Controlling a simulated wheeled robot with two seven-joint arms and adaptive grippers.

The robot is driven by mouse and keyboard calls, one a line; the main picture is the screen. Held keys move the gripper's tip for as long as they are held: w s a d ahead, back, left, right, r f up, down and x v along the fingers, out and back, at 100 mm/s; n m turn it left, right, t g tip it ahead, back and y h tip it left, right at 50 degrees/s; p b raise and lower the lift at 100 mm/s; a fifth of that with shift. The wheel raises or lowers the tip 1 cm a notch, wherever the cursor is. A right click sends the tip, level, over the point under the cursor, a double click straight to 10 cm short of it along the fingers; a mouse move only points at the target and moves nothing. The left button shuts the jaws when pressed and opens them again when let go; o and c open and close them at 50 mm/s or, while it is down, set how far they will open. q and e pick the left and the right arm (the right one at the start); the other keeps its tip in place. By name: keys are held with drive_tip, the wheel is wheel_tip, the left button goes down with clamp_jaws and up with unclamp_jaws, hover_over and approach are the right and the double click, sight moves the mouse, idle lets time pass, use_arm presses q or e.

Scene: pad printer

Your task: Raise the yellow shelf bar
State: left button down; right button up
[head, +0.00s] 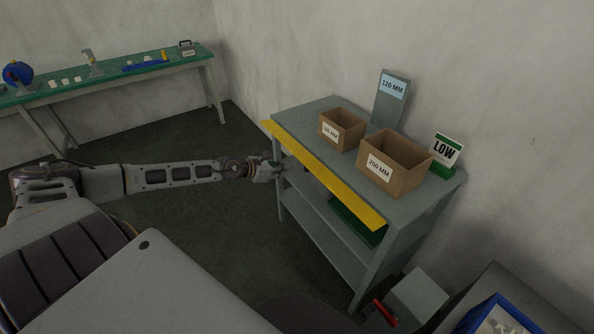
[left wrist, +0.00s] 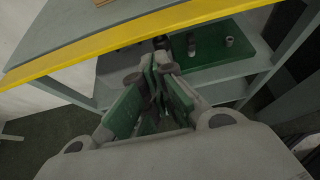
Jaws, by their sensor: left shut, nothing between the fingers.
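The yellow shelf bar (head: 330,180) runs along the front edge of the grey shelf unit's top. In the left wrist view the bar (left wrist: 130,37) crosses the upper part as a slanted yellow band. My left gripper (head: 284,171) is at the front of the shelf, beside the bar toward its far left half. In the left wrist view its fingers (left wrist: 158,68) are shut with nothing between them, just below the bar; I cannot tell whether they touch it. My right gripper is not in view.
On the shelf top stand two cardboard boxes (head: 393,180) (head: 354,137), a grey 120 MM sign (head: 390,101) and a green LOW sign (head: 447,150). A green tray (left wrist: 207,52) lies on the shelf below. A green-topped bench (head: 112,75) stands at the back left. Floor (head: 190,235) shows between.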

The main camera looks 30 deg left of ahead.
sight(309, 165)
use_arm(q)
drive_tip(key=x, duration=0.6)
drive_tip(key=shift+w+d+p, duration=0.2)
drive_tip(key=shift+p, duration=0.2)
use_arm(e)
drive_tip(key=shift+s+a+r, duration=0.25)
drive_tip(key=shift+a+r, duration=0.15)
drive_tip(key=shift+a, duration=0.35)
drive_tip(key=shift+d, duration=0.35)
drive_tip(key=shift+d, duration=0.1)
